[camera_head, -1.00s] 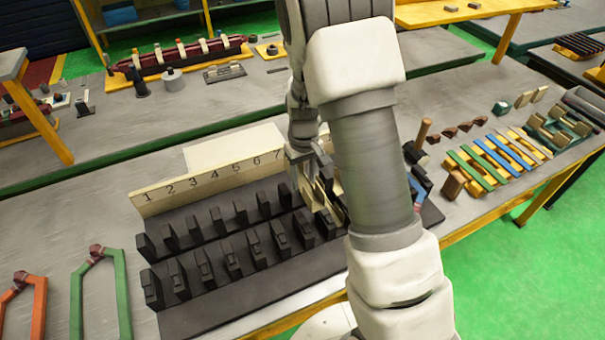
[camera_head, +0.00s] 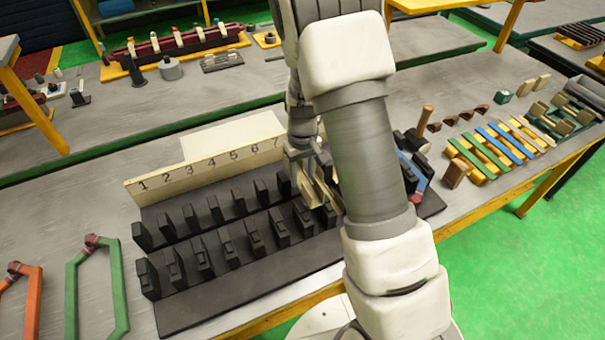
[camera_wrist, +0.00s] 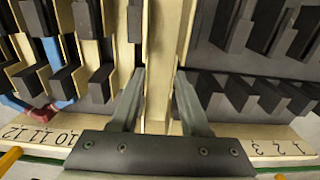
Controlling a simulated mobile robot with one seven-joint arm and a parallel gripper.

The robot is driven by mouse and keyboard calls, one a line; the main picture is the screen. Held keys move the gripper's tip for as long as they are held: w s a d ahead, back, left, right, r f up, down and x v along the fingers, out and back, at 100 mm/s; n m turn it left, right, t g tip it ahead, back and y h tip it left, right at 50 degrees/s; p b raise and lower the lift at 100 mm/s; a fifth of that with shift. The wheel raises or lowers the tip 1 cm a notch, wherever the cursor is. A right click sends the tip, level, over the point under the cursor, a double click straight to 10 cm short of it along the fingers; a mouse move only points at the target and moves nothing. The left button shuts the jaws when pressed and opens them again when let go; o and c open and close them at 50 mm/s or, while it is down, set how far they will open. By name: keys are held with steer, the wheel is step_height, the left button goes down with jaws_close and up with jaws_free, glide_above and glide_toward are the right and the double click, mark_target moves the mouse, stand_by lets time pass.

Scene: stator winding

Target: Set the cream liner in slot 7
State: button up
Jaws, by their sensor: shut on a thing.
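The black slotted stator block (camera_head: 225,290) stands on the near bench, with a cream number strip (camera_head: 205,168) along its back edge. My gripper (camera_head: 303,158) is over the strip's 7 end. In the wrist view my gripper (camera_wrist: 158,88) is shut on a cream liner (camera_wrist: 163,70), one finger on each side. The liner runs lengthwise along the slot direction, between rows of black teeth. It also shows partly in the head view (camera_head: 311,188). Whether it rests on the slot floor cannot be told. My arm hides the block's right part in the head view.
Other cream liners (camera_wrist: 70,50) stand among the teeth on the wrist view's left, beside a blue coil (camera_wrist: 60,60). Green (camera_head: 72,290) and orange (camera_head: 30,310) coils lie left of the block. Colored strips (camera_head: 490,150) lie on the right. The slots at 1 to 5 look empty.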

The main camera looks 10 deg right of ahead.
steer(key=shift+f, duration=0.3)
steer(key=shift+f+b, duration=3.1)
steer(key=shift+f, duration=0.25)
steer(key=shift+f+b, duration=0.55)
steer(key=shift+f, duration=0.1)
steer(key=o, duration=1.1)
steer(key=shift+c, duration=0.2)
steer(key=shift+r, duration=0.3)
steer(key=shift+r+p, duration=0.4)
steer(key=shift+r, duration=0.2)
